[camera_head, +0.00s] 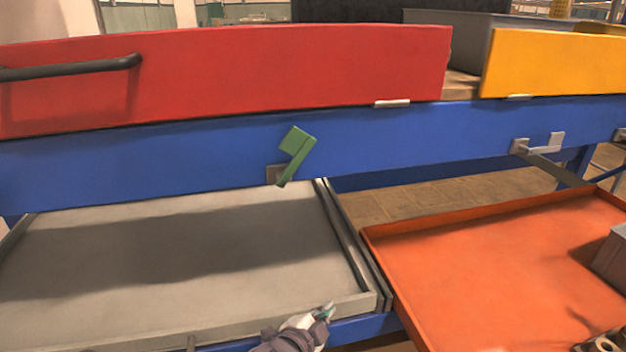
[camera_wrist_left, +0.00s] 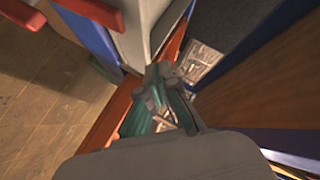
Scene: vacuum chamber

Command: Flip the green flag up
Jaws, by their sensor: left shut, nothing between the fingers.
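The green flag (camera_head: 297,141) is mounted on a small bracket (camera_head: 275,174) on the front of the blue beam (camera_head: 200,161). It stands tilted, with its broad end at the top and its narrow arm running down to the left. My left gripper (camera_head: 326,312) is at the bottom middle of the head view, well below the flag and apart from it. It is shut with nothing in it. Its fingers also show in the left wrist view (camera_wrist_left: 155,92). I cannot make out the flag in the wrist view. My right gripper cannot be made out.
A grey tray (camera_head: 300,308) lies below the beam at left, an orange tray (camera_head: 400,300) at right with a grey box (camera_head: 613,252). A red panel (camera_head: 290,70) with a dark handle (camera_head: 70,69) and a yellow panel (camera_head: 560,65) stand above. A grey flag (camera_head: 545,147) is at right.

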